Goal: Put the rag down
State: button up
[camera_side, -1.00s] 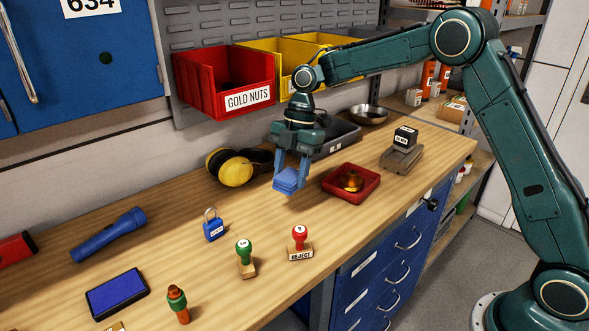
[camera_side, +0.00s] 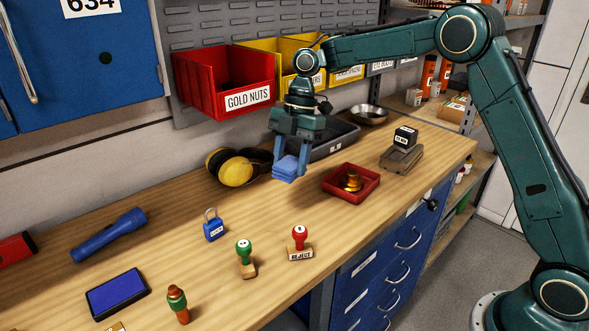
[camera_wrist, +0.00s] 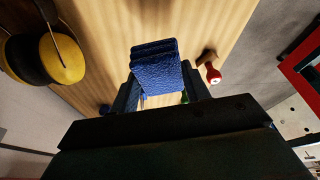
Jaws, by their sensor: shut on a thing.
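The rag (camera_side: 286,167) is a folded blue cloth between the fingers of my gripper (camera_side: 291,160). In the side view it hangs low at or just above the wooden bench, between the ear muffs and the red tray. I cannot tell whether its underside touches the wood. In the wrist view the rag (camera_wrist: 156,65) shows as textured blue layers, with the bench behind it. My gripper is shut on it and points down.
Yellow ear muffs (camera_side: 236,171) lie close on the left. A red tray (camera_side: 334,195) with a brass part stands to the right, and a dark grey tray (camera_side: 343,136) behind. A blue padlock (camera_side: 213,229) and stamps (camera_side: 300,250) stand in front. Bare bench (camera_side: 265,208) lies between.

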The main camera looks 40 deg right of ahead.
jog(key=shift+r, duration=0.15)
jog(key=shift+r, duration=2.35)
jog(key=w+a+m, duration=0.1)
jog(key=a, duration=1.3)
jog(key=m, duration=0.2)
send_over(181, 278)
jog(key=d, duration=0.1)
jog(key=shift+t, duration=0.4)
jog(key=shift+f, duration=7.35)
jog(key=shift+f, duration=0.1)
jog(key=o, duration=1)
jog(key=shift+d, duration=0.1)
